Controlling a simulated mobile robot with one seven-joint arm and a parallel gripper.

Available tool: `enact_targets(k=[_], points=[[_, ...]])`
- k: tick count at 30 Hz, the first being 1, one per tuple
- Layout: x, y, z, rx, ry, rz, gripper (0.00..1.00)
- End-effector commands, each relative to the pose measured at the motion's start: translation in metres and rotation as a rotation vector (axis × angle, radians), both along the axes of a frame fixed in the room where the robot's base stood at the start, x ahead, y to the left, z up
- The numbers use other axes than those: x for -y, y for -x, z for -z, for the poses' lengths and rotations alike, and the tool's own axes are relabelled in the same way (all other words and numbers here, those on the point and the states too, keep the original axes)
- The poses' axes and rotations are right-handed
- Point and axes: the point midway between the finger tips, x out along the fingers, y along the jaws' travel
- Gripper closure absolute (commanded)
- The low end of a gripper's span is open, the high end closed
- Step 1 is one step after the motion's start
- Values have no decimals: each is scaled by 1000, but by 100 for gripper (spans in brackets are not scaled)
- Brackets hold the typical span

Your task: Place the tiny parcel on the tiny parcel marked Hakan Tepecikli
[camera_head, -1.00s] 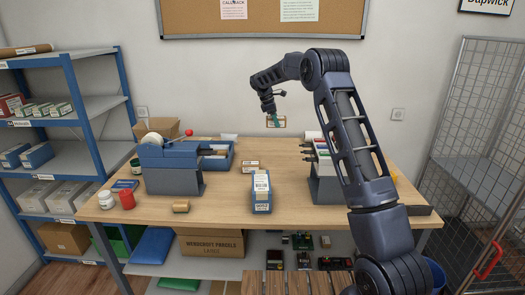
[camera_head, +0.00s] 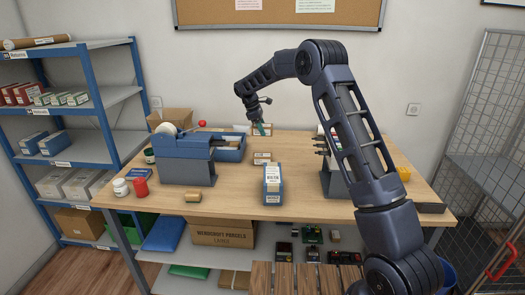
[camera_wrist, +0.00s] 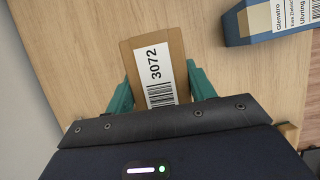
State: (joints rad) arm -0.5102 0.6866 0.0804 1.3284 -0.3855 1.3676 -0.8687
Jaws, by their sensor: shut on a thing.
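My gripper (camera_head: 261,130) is above the far part of the table in the head view. Its teal fingers (camera_wrist: 160,88) are shut on a tiny brown parcel (camera_wrist: 157,47) with a white label reading 3072. In the head view this parcel shows small, against the table's back edge. Another tiny brown parcel (camera_head: 262,158) with a white label lies on the table, nearer than the held one and apart from it. Its name is too small to read, so I cannot tell whether it is marked Hakan Tepecikli.
A blue tape dispenser (camera_head: 185,155) and blue tray (camera_head: 231,153) are left. A grey rack (camera_head: 340,180) stands right, partly behind my arm. A blue labelled box (camera_wrist: 270,20) shows in the wrist view.

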Motion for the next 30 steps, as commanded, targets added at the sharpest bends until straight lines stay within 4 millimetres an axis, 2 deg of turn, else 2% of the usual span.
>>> enact_targets(k=[3, 9, 17, 25, 30], points=[[0, 0, 28, -4, 2, -1, 74], [0, 0, 62, -1, 1, -1, 74], [0, 0, 77, -1, 0, -1, 74], [1, 0, 111, -2, 1, 0, 74], [1, 0, 115, -1, 1, 0, 74]])
